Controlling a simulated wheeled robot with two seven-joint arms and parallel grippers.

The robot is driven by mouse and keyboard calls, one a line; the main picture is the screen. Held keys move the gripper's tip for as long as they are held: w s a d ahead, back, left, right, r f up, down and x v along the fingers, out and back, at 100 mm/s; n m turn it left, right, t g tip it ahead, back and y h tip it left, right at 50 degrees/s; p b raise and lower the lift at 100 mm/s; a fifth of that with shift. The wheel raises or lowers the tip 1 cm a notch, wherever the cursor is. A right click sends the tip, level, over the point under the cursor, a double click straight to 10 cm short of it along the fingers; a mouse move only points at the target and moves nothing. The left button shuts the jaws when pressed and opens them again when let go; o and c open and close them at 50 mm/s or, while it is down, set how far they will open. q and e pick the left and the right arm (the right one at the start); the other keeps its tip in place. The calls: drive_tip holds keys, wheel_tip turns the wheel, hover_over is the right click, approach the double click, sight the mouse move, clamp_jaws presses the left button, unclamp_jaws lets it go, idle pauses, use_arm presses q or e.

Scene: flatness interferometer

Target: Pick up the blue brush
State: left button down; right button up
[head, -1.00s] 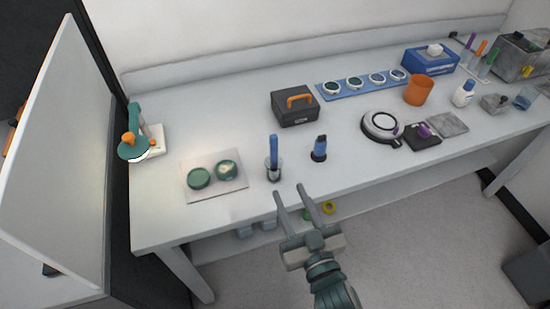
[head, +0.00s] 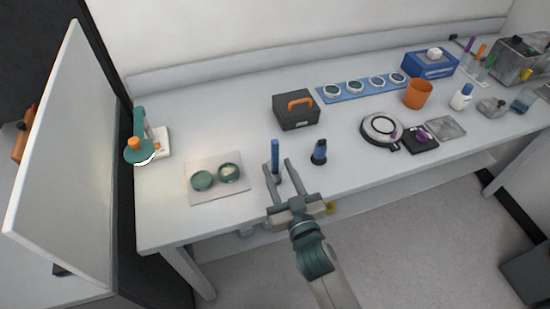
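A tall, slim blue brush (head: 275,153) stands upright near the front edge of the white table. Its lower end and the grey metal holder seen earlier are mostly hidden by my gripper. My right gripper (head: 277,168) is open, its two fingers pointing away from me, one on each side of the brush's lower part in the picture. I cannot tell whether the fingers touch it. A shorter dark blue item (head: 319,150) stands on a black base just right of the fingers. My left gripper is not in view.
A pale mat with two green round dishes (head: 202,180) lies left of the brush. A white ring-shaped device (head: 381,129) sits to the right. A white panel (head: 62,160) stands at the far left.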

sight(276, 162)
drive_tip(key=shift+x, duration=1.45)
drive_tip(key=shift+p, duration=0.3)
drive_tip(key=shift+w+r, duration=0.2)
drive_tip(key=shift+w, duration=0.15)
drive_tip(key=p+x, duration=0.2)
drive_tip(key=x, duration=0.1)
drive_tip(key=shift+w+r, duration=0.2)
drive_tip(key=shift+w, duration=0.2)
drive_tip(key=shift+w+a+f, duration=0.1)
drive_tip(key=shift+w+a, duration=0.1)
drive_tip(key=shift+w, duration=0.2)
clamp_jaws()
